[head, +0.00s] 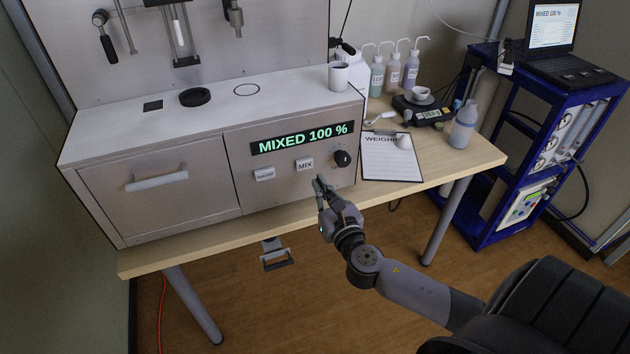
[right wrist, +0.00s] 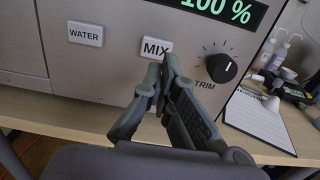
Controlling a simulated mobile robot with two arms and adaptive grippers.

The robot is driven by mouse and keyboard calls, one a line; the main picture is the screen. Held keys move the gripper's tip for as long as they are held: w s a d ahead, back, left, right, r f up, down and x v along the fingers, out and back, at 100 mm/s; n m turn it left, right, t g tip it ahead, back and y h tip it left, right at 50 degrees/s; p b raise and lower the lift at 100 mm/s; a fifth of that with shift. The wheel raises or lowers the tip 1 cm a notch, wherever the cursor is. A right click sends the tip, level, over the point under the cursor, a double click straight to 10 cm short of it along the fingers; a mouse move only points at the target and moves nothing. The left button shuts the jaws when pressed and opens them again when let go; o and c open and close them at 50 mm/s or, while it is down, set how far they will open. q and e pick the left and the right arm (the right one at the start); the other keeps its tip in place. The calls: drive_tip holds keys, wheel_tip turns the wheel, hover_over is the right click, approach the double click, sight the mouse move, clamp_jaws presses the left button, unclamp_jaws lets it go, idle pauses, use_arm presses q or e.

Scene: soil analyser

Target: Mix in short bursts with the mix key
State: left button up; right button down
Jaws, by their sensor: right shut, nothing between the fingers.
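The white MIX key (head: 304,165) is on the front panel of the analyser (head: 200,140), below the green display (head: 301,139) that reads "MIXED 100 %". My right gripper (head: 320,181) is shut and empty, just below and in front of the MIX key. In the right wrist view the shut fingertips (right wrist: 163,66) overlap the lower right edge of the MIX key (right wrist: 156,46); I cannot tell whether they touch it. My left gripper is not in view.
A white WATER key (head: 264,174) is left of the MIX key, and a black TRIM knob (head: 342,159) is to its right. A drawer with a handle (head: 157,181) is at left. A clipboard (head: 391,160), bottles and a scale (head: 421,112) stand on the table at right.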

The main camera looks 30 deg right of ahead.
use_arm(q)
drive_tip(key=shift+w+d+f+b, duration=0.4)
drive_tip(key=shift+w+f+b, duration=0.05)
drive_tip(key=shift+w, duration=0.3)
use_arm(e)
drive_tip(key=v, duration=0.7)
drive_tip(key=shift+w, duration=0.1)
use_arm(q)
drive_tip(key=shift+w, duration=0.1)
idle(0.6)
